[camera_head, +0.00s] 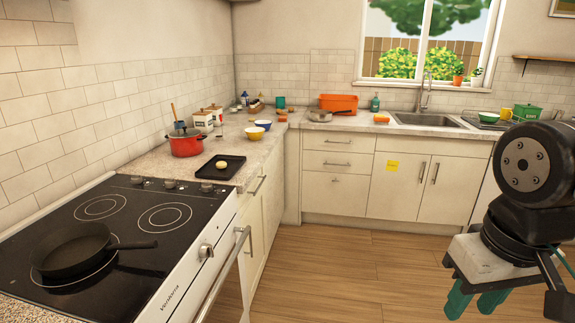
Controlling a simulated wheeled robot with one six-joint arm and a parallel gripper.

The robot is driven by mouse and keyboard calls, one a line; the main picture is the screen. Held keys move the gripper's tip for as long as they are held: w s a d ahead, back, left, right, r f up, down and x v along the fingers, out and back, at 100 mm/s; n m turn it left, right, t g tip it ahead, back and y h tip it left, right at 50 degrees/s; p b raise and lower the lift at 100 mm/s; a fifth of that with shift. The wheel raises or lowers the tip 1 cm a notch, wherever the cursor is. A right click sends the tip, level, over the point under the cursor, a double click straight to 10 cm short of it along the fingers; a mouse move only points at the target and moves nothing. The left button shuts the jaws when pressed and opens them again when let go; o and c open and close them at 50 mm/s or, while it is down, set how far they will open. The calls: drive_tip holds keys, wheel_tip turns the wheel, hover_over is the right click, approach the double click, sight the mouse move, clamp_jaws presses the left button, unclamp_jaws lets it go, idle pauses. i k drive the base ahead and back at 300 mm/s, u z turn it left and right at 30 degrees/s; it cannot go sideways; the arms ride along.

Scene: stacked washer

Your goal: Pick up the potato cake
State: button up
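The tray is on the counter just beyond the stove, at the left. My gripper (474,303) is at the lower right, in front of the floor, far from the tray. Its two teal fingers point down and stand apart with nothing seen between them. Part of it is hidden by my arm and the frame edge.
The stove (130,235) holds a black frying pan (80,253) with its handle pointing right. A red pot (185,144) stands behind the tray. The wooden floor (345,275) is clear.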

sight(220, 165)
drive_tip(key=z, duration=0.65)
drive_tip(key=i, duration=1.45)
drive_tip(key=u, duration=1.05)
drive_tip(key=i, duration=0.85)
drive_tip(key=u, duration=0.9)
